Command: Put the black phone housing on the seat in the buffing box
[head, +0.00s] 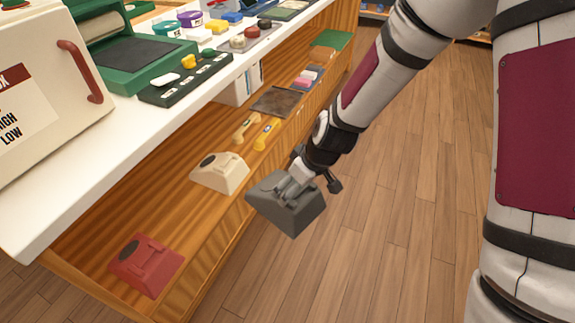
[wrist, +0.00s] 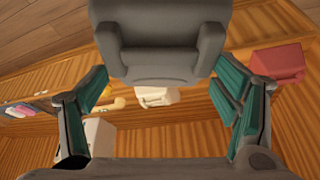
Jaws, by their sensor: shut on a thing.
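The black phone housing (head: 287,212), dark grey in this light, is in my gripper (head: 291,186), held in the air just off the front edge of the lower wooden shelf. In the wrist view the housing (wrist: 165,62) sits between the two green-padded fingers (wrist: 160,78). A cream box (head: 50,75) with a red handle stands at the left end of the white counter. Its label is cut off, showing "HIGH" and "LOW"; it may be the buffing box. Its inside and any seat are hidden.
A red housing (head: 147,266) and a cream housing (head: 220,173) lie on the lower shelf (head: 190,225), with yellow handsets (head: 266,133) farther back. The white counter (head: 120,125) overhangs them, carrying a green machine (head: 135,62) and a dark tray (head: 187,82). The floor at right is clear.

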